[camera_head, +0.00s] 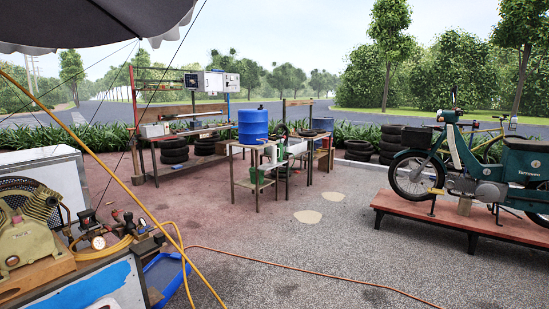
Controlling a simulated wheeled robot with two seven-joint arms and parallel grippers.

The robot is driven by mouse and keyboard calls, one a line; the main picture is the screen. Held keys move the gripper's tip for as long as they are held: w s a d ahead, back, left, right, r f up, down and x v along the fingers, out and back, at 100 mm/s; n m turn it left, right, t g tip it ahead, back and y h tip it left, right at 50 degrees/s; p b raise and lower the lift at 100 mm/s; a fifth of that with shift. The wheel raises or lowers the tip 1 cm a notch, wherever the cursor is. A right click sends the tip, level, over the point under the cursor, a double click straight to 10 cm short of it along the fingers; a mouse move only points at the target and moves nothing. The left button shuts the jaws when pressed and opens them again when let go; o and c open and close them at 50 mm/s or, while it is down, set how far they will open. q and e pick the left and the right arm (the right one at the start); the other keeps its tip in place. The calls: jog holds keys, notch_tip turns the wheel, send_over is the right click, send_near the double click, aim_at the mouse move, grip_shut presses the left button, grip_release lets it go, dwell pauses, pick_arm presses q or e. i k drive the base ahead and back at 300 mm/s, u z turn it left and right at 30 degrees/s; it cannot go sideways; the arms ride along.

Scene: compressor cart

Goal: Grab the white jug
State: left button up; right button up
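I cannot make out a clear white jug from here. A small whitish object (297,146) stands on the work table (242,183) in the middle distance, to the right of a blue barrel (252,126). It is too small to tell whether it is a jug or a basin. Neither of my grippers is in view.
A compressor (30,225) with gauges and a yellow hose stands close at the left. An orange hose (300,266) crosses the ground. A green moped (475,175) stands on a low red platform (450,218) at right. Open paving (330,235) lies between.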

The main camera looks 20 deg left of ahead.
aim_at(273, 148)
jog(key=u, duration=0.05)
jog(key=i, duration=4.55)
jog(key=u, duration=0.4)
jog(key=i, duration=3.9)
jog(key=u, duration=0.15)
